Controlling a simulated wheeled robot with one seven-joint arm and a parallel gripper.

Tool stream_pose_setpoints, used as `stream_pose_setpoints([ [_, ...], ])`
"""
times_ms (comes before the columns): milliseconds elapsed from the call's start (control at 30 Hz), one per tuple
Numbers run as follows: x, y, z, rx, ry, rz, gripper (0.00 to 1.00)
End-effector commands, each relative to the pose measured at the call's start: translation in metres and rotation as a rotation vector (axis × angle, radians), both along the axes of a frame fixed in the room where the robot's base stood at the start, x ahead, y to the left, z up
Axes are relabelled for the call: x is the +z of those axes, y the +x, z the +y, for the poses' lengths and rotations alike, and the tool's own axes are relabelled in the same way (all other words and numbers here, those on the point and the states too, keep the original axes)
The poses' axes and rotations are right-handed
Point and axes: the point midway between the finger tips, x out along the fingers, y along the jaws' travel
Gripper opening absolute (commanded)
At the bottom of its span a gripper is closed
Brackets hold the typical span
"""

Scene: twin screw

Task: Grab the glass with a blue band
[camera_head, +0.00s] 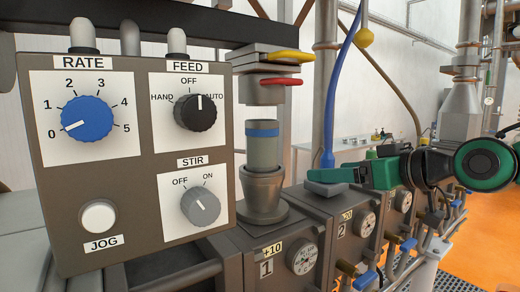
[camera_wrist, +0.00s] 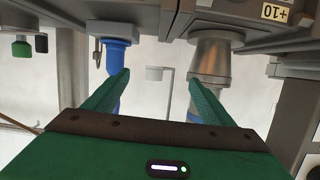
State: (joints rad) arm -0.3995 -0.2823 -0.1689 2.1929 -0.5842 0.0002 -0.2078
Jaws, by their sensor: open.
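The glass with a blue band (camera_head: 262,148) stands upright in a grey metal holder (camera_head: 264,190) on the station marked 1. Its band is near its top. My gripper (camera_head: 338,176) is at the right of the glass, apart from it, with its green fingers pointing left. In the wrist view, which is upside down, my gripper (camera_wrist: 159,76) is open with nothing between its fingers. The holder (camera_wrist: 213,55) shows beyond the right finger. That finger hides most of the glass, and a bit of blue (camera_wrist: 192,116) shows beside it.
A control panel (camera_head: 130,150) with knobs stands left of the glass. A grey clamp with yellow and red handles (camera_head: 272,75) is close above the glass. A blue hose fitting (camera_head: 327,158) rises at station 2, near my fingers; it also shows in the wrist view (camera_wrist: 117,60).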

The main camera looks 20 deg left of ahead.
Motion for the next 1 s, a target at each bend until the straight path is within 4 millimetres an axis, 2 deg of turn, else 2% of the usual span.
stream_pose_setpoints([
  [33,0.020,-0.010,0.029,0.065,0.046,-0.047,0.77],
  [100,0.045,-0.024,0.058,0.133,0.104,-0.104,0.77],
  [200,0.070,-0.039,0.084,0.196,0.165,-0.153,0.77],
  [300,0.081,-0.046,0.097,0.227,0.197,-0.175,0.77],
  [467,0.083,-0.042,0.112,0.234,0.202,-0.180,0.77],
  [700,0.083,-0.026,0.142,0.233,0.202,-0.179,0.77],
  [1000,0.081,-0.016,0.161,0.232,0.200,-0.179,0.77],
])
